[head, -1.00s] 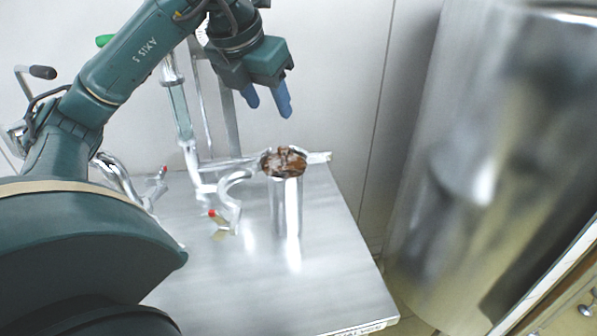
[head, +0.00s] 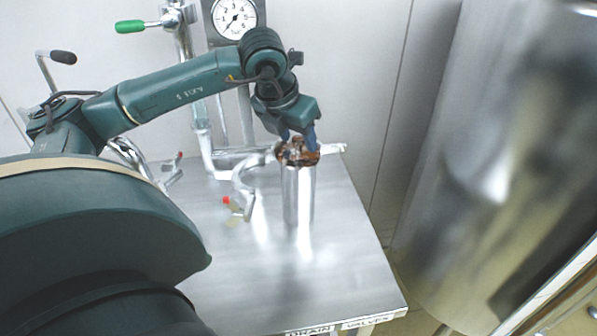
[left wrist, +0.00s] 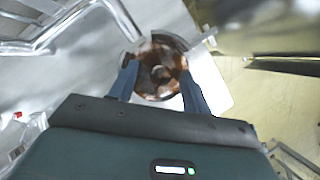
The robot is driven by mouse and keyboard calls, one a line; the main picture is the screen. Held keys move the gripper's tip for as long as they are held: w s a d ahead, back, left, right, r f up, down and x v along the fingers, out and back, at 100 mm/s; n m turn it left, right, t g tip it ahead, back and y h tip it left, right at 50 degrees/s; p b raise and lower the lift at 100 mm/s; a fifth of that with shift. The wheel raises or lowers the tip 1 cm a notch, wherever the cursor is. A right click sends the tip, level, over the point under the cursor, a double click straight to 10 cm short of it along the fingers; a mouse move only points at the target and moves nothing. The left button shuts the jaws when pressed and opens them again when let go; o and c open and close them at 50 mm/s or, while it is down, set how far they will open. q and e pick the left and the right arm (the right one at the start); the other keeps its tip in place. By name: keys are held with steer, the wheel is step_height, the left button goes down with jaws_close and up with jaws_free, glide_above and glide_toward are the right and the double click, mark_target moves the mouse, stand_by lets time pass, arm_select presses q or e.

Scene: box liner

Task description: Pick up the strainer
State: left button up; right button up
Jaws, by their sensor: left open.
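A shiny metal cylinder with a brown-stained top stands upright on the steel table; I take its stained top part for the strainer (head: 290,155), though its shape is hard to make out. In the left wrist view the strainer (left wrist: 158,62) shows as a round, brown and grey disc with a dark centre. My left gripper (head: 302,140) is open, pointing down right at the strainer's top. In the left wrist view its blue fingers (left wrist: 160,88) lie on either side of the disc's near part; I cannot tell whether they touch it. My right gripper is in no view.
The steel table (head: 270,275) is clear in front of the cylinder. Metal pipes and a red-tipped valve (head: 240,200) stand close to its left. A pressure gauge (head: 235,18) is on the wall behind. A large shiny tank (head: 480,160) stands at the right.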

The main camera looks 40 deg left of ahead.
arm_select(q)
steer(key=shift+f, duration=0.1)
jaws_close()
stand_by(0.5)
stand_by(0.9)
